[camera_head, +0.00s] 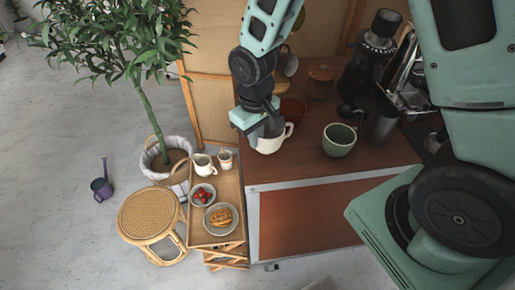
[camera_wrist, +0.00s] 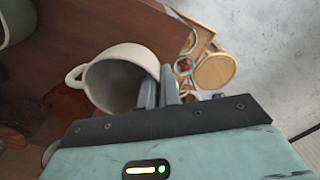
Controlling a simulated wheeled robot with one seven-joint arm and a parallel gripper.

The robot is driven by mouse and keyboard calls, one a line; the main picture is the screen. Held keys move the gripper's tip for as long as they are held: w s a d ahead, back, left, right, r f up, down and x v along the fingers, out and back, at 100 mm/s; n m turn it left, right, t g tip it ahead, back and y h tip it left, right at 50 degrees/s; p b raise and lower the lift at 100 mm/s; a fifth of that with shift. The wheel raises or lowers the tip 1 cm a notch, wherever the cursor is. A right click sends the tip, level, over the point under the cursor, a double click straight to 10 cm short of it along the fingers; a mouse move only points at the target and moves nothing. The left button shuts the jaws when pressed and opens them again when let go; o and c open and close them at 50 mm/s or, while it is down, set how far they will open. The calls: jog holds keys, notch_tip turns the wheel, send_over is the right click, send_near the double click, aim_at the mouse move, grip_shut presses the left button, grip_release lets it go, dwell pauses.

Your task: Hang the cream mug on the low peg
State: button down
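The cream mug (camera_head: 270,144) is at the left part of the brown counter, under my gripper (camera_head: 262,128). In the wrist view the mug (camera_wrist: 122,56) shows its open mouth, with its handle to the left. My gripper's fingers (camera_wrist: 158,92) are close together at the mug's rim, with the wall between them. I cannot tell whether the mug's base touches the counter. The low peg is not clearly visible; my arm covers part of the back panel. A pale mug (camera_head: 289,64) is by that panel, partly behind my arm.
A green mug (camera_head: 339,141) and a dark cup (camera_head: 381,124) stand to the right on the counter (camera_head: 310,165). A reddish-brown vessel (camera_head: 293,110) is just behind the cream mug. A grinder (camera_head: 380,35) stands farther back. A small wooden cart (camera_head: 229,190) with dishes is at left.

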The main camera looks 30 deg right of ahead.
jog(key=shift+f+p, duration=0.55)
jog(key=shift+f, duration=1.7)
jog(key=c, duration=1.6)
grip_release()
jog(key=shift+f+b, duration=0.2)
jog(key=shift+b, duration=0.1)
